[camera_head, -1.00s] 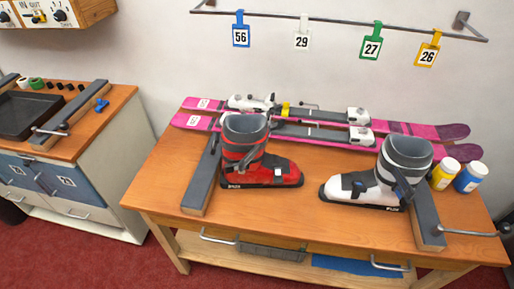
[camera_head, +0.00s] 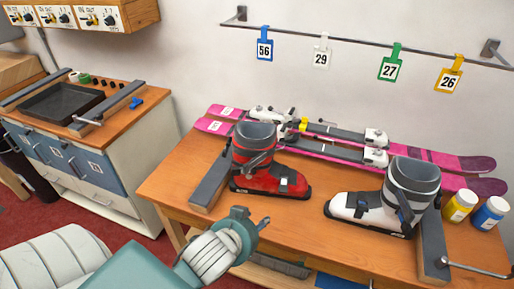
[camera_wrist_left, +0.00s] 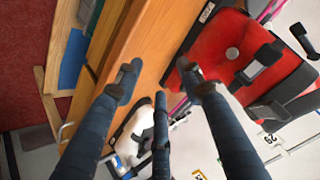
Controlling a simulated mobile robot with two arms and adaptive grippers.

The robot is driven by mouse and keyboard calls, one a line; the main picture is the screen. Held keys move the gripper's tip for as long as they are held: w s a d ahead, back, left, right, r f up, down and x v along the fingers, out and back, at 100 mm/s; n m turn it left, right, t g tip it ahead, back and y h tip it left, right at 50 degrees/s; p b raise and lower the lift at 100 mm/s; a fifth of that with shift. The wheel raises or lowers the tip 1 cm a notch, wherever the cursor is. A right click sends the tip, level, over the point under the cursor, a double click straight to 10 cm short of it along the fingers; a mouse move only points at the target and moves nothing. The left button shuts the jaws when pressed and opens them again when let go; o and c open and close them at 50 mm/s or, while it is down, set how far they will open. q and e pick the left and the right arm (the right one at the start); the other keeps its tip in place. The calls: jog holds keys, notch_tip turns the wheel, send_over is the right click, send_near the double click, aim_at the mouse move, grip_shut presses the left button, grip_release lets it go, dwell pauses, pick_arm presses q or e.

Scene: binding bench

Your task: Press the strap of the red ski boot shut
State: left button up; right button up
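The red ski boot (camera_head: 268,178) stands upright on the wooden bench with its toe to the right. Its dark strap (camera_head: 262,158) crosses the front of the shaft, and one end seems to stick out. In the left wrist view the red shell (camera_wrist_left: 222,48) fills the upper right, with dark buckle parts (camera_wrist_left: 262,60) on it. My right gripper is out of view.
A white ski boot (camera_head: 365,208) stands to the right, beside a grey bar (camera_head: 433,245). Another grey bar (camera_head: 211,183) lies left of the red boot. Pink skis (camera_head: 455,162) lie behind.

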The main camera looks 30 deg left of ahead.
pick_arm(q)
jog(key=w+d+r+m+t+h, duration=0.15)
jog(key=w+r+m+t, duration=0.35)
jog(key=r, duration=0.9)
jog(key=w+d+r+m+t+h, duration=0.1)
jog(key=w+r+m+t+h, duration=0.1)
jog(key=w+r+t, duration=0.8)
jog(key=s+d+r+m+g+h, duration=0.45)
jog(key=d+r+m+h, duration=0.45)
jog(key=r, duration=0.4)
jog(key=s+d+m+g+h, duration=0.7)
jog(key=m+g, duration=0.3)
jog(key=m, duration=0.5)
jog(key=m+g+y, duration=0.4)
jog(key=g+y, duration=0.1)
jog(key=y, duration=1.2)
send_near(245, 165)
jog(key=p+x, duration=0.2)
jog(key=x, duration=0.8)
jog(key=shift+w+a+f, duration=0.1)
jog(key=shift+w, duration=0.05)
jog(key=shift+w+f, duration=0.2)
jog(key=shift+f, duration=0.35)
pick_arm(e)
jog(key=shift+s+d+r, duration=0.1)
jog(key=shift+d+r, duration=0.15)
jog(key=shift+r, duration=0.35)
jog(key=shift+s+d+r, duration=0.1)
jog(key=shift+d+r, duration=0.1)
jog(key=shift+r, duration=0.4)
